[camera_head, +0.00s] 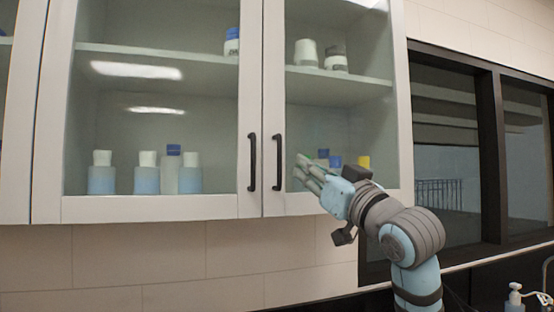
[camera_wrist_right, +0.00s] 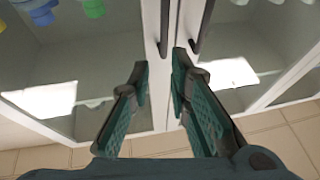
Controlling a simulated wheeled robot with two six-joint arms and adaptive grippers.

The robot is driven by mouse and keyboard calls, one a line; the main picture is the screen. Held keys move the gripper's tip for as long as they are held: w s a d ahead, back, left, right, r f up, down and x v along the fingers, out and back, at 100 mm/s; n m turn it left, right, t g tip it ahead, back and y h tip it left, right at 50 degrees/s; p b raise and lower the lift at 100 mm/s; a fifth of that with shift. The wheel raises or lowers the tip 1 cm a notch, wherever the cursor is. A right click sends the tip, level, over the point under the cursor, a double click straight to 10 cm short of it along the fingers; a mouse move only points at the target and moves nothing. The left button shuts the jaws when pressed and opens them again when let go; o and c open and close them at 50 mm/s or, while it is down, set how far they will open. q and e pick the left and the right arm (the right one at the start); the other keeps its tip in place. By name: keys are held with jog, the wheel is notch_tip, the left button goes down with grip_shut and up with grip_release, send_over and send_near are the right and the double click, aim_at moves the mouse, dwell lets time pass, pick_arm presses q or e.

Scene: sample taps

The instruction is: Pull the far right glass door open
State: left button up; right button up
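The far right glass door (camera_head: 340,125) is white-framed and looks shut, flush with the door to its left. Its dark vertical handle (camera_head: 279,162) is on its left frame, beside the neighbouring door's handle (camera_head: 252,162). My right gripper (camera_head: 305,170) is in front of the lower left of the door, its fingertips just right of the handle in the head view. In the right wrist view, the gripper (camera_wrist_right: 160,62) is open, and one handle (camera_wrist_right: 165,28) lines up between the fingertips. No contact is visible. The other handle (camera_wrist_right: 203,25) is outside the fingers. My left gripper is not in view.
The left glass door (camera_head: 150,120) also looks shut. Bottles (camera_head: 146,175) and jars (camera_head: 306,53) stand on shelves behind the glass. A dark-framed window (camera_head: 450,150) is to the right. A pump bottle (camera_head: 515,297) stands at the lower right. Tiled wall (camera_head: 140,262) lies below the cabinet.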

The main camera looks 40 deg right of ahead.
aim_at(280, 151)
jog(key=p+x, duration=0.1)
jog(key=x, duration=0.3)
jog(key=p+x, duration=0.2)
jog(key=x, duration=0.2)
jog(key=p+x, duration=0.2)
jog(key=x, duration=0.2)
jog(key=shift+w+a, duration=0.3)
jog(key=shift+a, duration=0.05)
jog(key=shift+s+d, duration=0.1)
jog(key=shift+s, duration=0.25)
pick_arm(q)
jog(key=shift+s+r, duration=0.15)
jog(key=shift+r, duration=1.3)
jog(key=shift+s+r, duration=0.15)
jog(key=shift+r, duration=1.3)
pick_arm(e)
jog(key=shift+w, duration=0.1)
grip_shut()
